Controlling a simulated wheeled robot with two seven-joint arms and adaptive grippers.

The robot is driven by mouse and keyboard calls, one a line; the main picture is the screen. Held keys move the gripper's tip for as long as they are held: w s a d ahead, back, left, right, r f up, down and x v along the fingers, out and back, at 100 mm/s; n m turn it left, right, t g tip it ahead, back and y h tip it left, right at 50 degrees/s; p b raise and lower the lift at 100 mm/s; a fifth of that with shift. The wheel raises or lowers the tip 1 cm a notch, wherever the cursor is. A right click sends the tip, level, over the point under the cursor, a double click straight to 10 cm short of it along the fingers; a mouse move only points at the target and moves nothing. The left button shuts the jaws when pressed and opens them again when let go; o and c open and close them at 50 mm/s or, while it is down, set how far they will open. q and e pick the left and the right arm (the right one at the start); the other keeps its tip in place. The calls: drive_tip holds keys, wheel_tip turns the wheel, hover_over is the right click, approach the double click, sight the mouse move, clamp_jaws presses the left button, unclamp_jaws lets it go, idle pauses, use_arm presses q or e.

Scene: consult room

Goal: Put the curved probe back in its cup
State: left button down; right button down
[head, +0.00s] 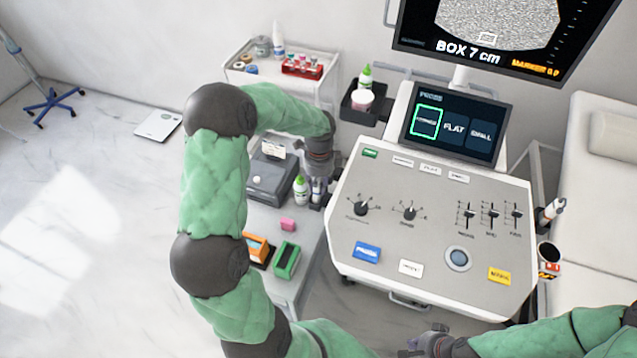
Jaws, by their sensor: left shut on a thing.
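My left gripper (318,188) points down at the left side of the ultrasound console. It is shut on a small pale thing, apparently the curved probe; its shape is mostly hidden by the fingers. On the console's right side a dark round cup (548,254) with an orange label below shows an open mouth. Just above it a white and dark probe (553,209) stands tilted in a holder. Which cup belongs to the curved probe cannot be read. My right gripper (428,341) is low at the bottom edge, apart from the console; its fingers are too small to judge.
The console panel (430,225) has knobs and sliders. Its small screen (455,130) highlights the first probe box. Beside my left gripper stand a green-capped bottle (301,190) and a grey box (272,178). A bed (600,210) is at the right.

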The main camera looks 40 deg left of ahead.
use_arm(q)
drive_tip(key=c, duration=0.9)
unclamp_jaws()
